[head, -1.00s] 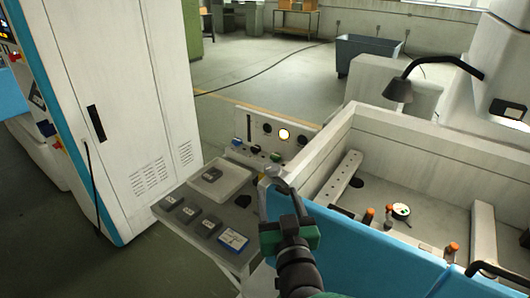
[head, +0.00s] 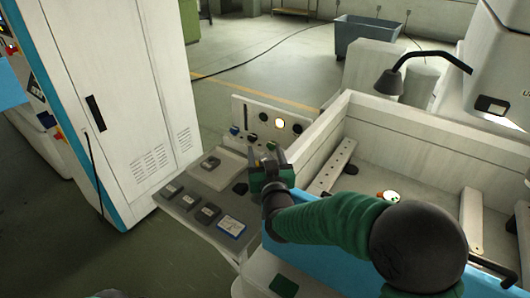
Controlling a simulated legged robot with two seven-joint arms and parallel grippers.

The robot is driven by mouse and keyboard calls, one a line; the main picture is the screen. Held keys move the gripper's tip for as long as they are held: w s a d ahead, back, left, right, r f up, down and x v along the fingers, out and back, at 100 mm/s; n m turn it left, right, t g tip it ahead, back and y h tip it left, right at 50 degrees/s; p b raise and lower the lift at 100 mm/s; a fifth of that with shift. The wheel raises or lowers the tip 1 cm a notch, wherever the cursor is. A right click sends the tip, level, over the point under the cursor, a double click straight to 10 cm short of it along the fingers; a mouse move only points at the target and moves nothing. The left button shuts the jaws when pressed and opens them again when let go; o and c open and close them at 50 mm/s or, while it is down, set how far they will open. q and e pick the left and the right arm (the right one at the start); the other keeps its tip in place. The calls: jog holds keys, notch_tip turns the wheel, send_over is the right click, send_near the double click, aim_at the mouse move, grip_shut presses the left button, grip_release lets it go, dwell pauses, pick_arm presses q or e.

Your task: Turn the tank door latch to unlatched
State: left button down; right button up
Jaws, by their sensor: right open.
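The white-walled tank (head: 430,138) with its blue front door (head: 327,264) fills the right side of the head view. My right arm crosses in front of the door. My right gripper (head: 268,158) is at the tank's near left corner, fingers pointing away from me. Its two dark fingers are apart, with no held object visible. I cannot make out the door latch; the gripper and arm cover the door's left end. Whether the fingers touch anything there is unclear. My left gripper is not in view.
A grey shelf with small dark boxes (head: 208,212) and a white-bordered card (head: 231,226) lies left of the gripper. A small control panel (head: 262,118) stands behind it. A tall white cabinet (head: 120,90) is at left. A black lamp (head: 389,82) overhangs the tank.

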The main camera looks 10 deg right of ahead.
grip_shut()
